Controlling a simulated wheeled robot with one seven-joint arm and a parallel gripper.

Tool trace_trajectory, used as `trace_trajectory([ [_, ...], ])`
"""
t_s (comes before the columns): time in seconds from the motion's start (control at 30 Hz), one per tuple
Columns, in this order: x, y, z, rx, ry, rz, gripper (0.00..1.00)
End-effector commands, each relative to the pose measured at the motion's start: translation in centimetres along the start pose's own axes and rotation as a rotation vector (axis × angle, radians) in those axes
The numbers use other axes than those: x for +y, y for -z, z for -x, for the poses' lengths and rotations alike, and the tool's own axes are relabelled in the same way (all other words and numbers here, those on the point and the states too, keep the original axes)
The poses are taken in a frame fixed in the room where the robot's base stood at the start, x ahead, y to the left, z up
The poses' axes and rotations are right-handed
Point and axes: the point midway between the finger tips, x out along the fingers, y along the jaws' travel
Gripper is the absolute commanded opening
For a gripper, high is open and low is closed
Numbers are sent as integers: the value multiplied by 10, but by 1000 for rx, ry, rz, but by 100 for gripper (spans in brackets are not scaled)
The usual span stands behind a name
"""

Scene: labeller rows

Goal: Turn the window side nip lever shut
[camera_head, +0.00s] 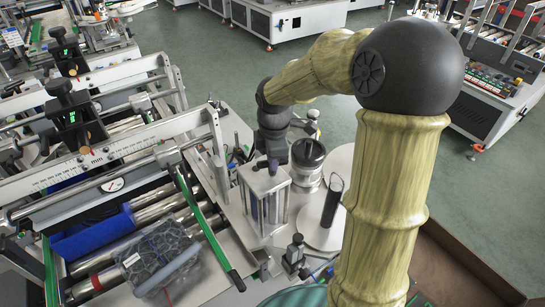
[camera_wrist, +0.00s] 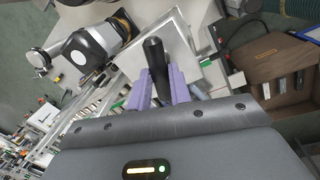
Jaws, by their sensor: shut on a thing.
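My gripper (camera_head: 272,166) is at the top of a silver box-like unit (camera_head: 278,222) on the labeller in the head view. In the wrist view my gripper's two purple fingers (camera_wrist: 162,88) are closed around a black cylindrical handle (camera_wrist: 154,58), one on each side. The handle's rounded end sticks out beyond the fingers. I take this handle to be the nip lever. Its lower part and pivot are hidden by the fingers and the gripper body. In the head view the handle cannot be told apart from the dark gripper, and the lever's angle cannot be read.
A black-topped metal cylinder (camera_head: 308,155) stands close right of my gripper. A green-handled bar (camera_head: 208,232) and rollers lie left. A brown bin (camera_head: 455,265) is lower right.

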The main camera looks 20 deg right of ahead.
Motion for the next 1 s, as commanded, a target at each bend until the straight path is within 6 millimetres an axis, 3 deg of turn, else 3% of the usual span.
trace_trajectory([
  [0.47,0,1,0,-24,-2,-169,0],
  [1.0,2,3,0,-87,-4,-649,0],
])
